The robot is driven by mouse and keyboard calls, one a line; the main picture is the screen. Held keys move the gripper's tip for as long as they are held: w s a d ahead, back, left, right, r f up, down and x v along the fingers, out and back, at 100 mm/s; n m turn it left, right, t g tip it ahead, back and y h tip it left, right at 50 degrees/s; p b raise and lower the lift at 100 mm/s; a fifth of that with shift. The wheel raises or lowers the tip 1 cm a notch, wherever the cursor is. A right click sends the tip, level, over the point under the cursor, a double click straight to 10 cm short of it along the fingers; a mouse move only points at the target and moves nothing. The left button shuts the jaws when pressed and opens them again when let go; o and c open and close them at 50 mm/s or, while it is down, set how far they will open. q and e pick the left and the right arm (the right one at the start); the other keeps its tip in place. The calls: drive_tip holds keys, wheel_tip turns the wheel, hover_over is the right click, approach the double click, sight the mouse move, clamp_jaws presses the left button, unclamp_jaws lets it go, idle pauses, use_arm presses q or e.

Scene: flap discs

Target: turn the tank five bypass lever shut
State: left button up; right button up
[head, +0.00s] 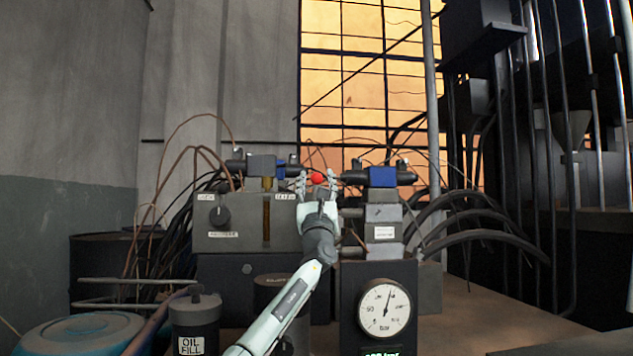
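A small round red knob (317,178) shows at the centre of the head view, among the valve blocks. It looks like the end of a lever; the lever's shaft is hidden behind my gripper, so its angle cannot be read. My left gripper (317,181) reaches up from below. Its two fingers stand apart, one on each side of the knob, with gaps showing between fingers and knob. Whether the knob lies in depth between the fingertips or behind them, I cannot tell. No label reading tank five is legible. My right gripper is not in view.
A grey tank box (235,235) with a dark knob stands left of my arm. A blue-topped valve stack (383,215) stands close on the right, above a round pressure gauge (384,309). An oil fill can (195,322) is at lower left. Hoses and thin cables surround the blocks.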

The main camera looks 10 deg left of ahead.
use_arm(q)
drive_tip(key=v, duration=0.7)
drive_tip(key=shift+s, duration=0.2)
drive_tip(key=shift+f, duration=0.15)
drive_tip(key=shift+c, duration=0.3)
